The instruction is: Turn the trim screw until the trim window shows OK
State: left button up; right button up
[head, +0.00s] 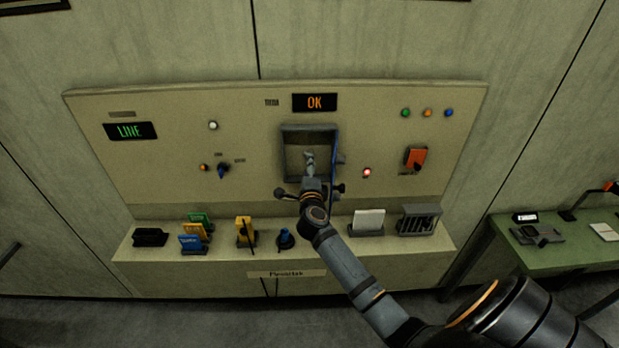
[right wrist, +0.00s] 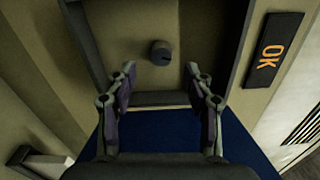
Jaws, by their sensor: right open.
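The trim window (head: 315,103) is a black display showing OK in orange; it also shows at the right of the right wrist view (right wrist: 272,50). Below it on the panel is an open recessed box (head: 291,150). The trim screw (right wrist: 160,52) is a small dark round knob on the box's back wall. In the head view my right gripper hides it. My right gripper (right wrist: 160,80) is open and empty, its fingertips apart with the knob beyond the gap between them. In the head view the right gripper (head: 310,158) reaches into the box. My left gripper is not in view.
A blue flap (right wrist: 240,140) stands along the box's side. The panel carries a green LINE display (head: 130,131), a blue knob (head: 222,171), a lit red lamp (head: 367,173) and an orange switch (head: 416,157). The ledge below holds cards, a yellow item (head: 245,231) and a grey rack (head: 419,220).

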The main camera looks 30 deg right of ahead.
jog(key=v, duration=0.7)
jog(key=shift+a, duration=0.15)
jog(key=shift+s+r, duration=0.1)
